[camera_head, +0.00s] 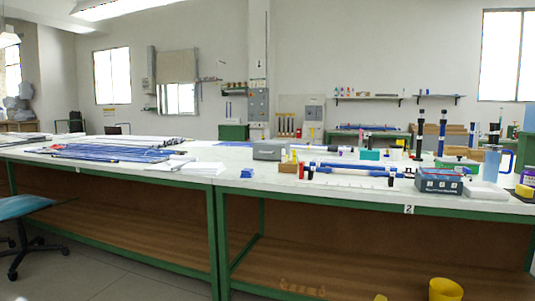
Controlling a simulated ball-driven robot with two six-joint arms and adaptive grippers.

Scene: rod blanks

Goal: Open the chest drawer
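I cannot make out a chest with a drawer in the head view. A small green box or cabinet (233,132) stands far back near the wall, behind the table, but I cannot tell whether it has a drawer. Neither of my grippers is in view.
Long white-topped tables (330,192) with green frames run across the view, bearing rods, papers, a grey box (269,150) and a dark blue box (439,180). A blue chair (25,207) stands at left. A yellow object (445,289) shows at the bottom.

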